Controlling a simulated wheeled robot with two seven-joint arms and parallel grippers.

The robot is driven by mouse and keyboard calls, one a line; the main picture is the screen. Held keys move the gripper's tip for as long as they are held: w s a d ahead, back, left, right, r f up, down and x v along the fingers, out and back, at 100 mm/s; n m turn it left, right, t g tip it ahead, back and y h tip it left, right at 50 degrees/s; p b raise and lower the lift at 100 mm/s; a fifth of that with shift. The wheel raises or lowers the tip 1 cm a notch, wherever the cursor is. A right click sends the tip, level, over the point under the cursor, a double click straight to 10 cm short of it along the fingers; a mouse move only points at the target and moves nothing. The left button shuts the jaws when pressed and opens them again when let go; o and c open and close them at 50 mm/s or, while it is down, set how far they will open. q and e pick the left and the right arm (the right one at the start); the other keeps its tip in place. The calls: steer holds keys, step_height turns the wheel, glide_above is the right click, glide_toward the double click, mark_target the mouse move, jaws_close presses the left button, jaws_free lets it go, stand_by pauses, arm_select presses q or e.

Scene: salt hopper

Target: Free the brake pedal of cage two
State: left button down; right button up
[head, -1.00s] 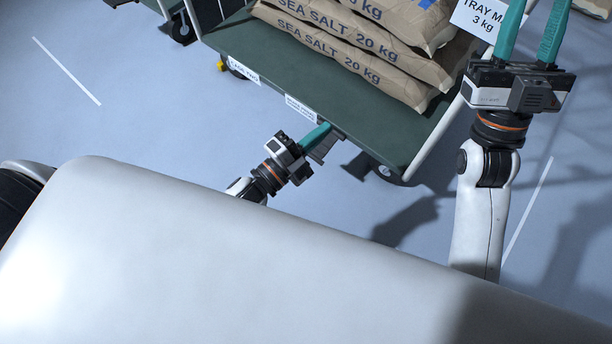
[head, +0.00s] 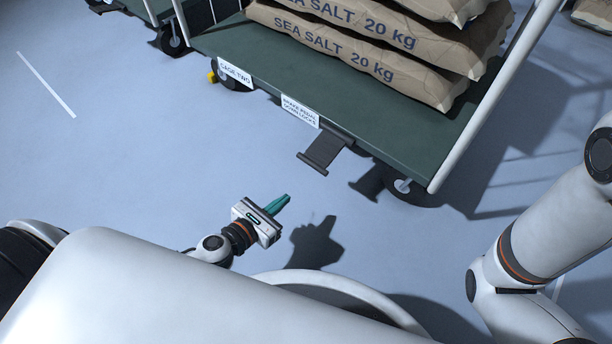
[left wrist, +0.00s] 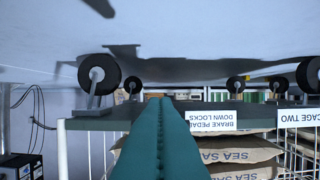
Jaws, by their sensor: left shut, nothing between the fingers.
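Cage two (head: 400,128) is a green-decked trolley at the top of the head view, with a "CAGE TWO" label (head: 235,74) on its near edge. Its dark brake pedal (head: 322,154) juts out below that edge, right of the "BRAKE PEDAL DOWN LOCKS" label (head: 300,111); I cannot tell whether it is up or down. My left gripper (head: 284,200) is shut and empty, below and left of the pedal and apart from it. In the left wrist view, which is upside down, its teal fingers (left wrist: 160,140) are together. My right gripper is out of the frame.
Sea salt sacks (head: 360,50) are stacked on the cage deck. A caster (head: 403,185) stands under the near right corner, and a white post (head: 490,100) rises there. Another trolley is at the top left. The floor (head: 140,150) on the left is clear.

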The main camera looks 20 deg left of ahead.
mark_target(323, 150)
arm_select(q)
steer(key=shift+w, duration=0.1)
steer(key=w+d+r+p, duration=0.1)
steer(key=w+d+p, duration=0.2)
steer(key=w, duration=0.5)
steer(key=shift+w+d+r+p, duration=0.15)
steer(key=shift+w+r+p, duration=0.05)
steer(key=shift+w+p, duration=0.15)
stand_by(0.3)
